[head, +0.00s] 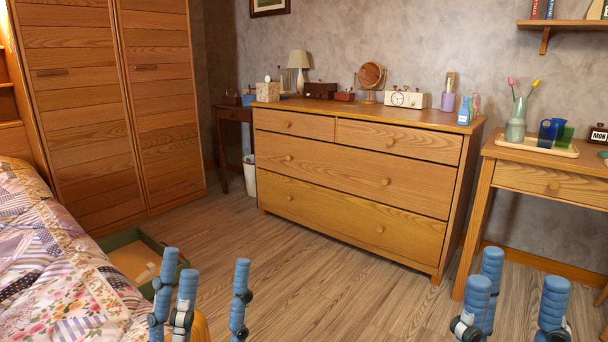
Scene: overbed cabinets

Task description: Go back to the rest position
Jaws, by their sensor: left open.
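My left gripper (207,264) stands at the bottom of the head view, left of centre. Its blue fingers point up and are spread apart, with nothing between their tips. My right gripper (516,270) is at the bottom right, its blue fingers also pointing up and apart, with nothing seen between them. Both palms and most of both arms are below the picture's edge. A small orange-yellow shape (201,327) shows beside the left fingers at the bottom edge; I cannot tell what it is.
A quilted bed (62,265) is at left, with a green open box (124,236) on the floor beside it. A wooden dresser (352,182) and a side table (484,180) stand ahead, bearing small items. Wooden floor (335,290) between is clear.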

